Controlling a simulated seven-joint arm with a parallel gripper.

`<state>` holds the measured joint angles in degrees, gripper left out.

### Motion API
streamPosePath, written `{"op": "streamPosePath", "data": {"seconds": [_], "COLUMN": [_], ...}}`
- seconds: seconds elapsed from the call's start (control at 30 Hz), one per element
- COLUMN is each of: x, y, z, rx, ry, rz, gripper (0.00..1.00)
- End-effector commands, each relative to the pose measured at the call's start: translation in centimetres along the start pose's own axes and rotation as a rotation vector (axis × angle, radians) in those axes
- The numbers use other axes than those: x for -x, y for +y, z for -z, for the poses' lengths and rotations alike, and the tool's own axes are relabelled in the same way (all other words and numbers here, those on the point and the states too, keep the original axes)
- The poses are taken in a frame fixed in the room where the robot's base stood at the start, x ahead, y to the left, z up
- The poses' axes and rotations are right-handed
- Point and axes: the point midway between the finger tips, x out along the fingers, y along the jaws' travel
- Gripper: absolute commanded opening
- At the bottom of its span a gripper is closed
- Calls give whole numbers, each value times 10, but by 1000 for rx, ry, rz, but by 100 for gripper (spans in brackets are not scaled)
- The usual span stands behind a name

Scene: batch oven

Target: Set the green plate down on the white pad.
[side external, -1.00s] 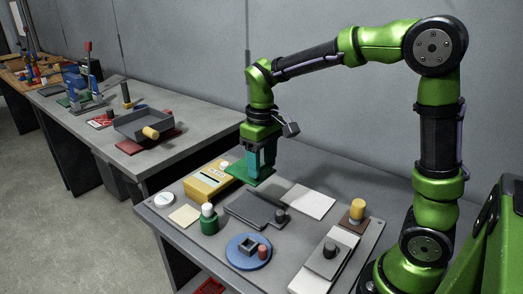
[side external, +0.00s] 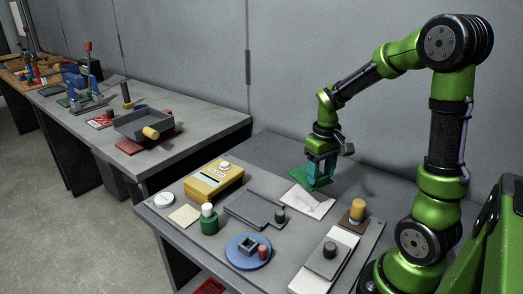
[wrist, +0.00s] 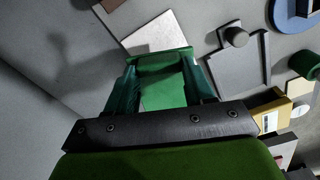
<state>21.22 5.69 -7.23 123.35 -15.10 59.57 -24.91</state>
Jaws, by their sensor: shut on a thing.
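My gripper (side external: 321,168) is shut on the green plate (side external: 312,182), with teal fingers on either side of it. The plate hangs in the air near the back edge of the white pad (side external: 300,204), and a shadow falls on the pad. In the wrist view, the plate (wrist: 165,68) lies between the fingers of my gripper (wrist: 162,85) and covers the near edge of the white pad (wrist: 155,32). The pad's visible part is bare. The plate's exact height above the pad is hard to tell.
A grey flat plate with a dark knob (side external: 250,209) lies left of the pad. A yellow box (side external: 213,181) stands farther left. A brown block with a yellow cylinder (side external: 356,212) stands right of the pad. A blue disc (side external: 241,253) and a long white block (side external: 322,262) are in front.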

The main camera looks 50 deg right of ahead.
Motion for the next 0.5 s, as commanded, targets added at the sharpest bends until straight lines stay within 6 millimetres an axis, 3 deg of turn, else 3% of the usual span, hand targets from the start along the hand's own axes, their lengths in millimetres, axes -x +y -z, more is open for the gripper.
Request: {"op": "streamPosePath", "data": {"seconds": [0.17,0.5], "x": [-5,-42], "y": [0,0], "z": [0,0], "rx": [1,0], "ry": [-1,-3], "rz": [0,0], "gripper": [15,15]}}
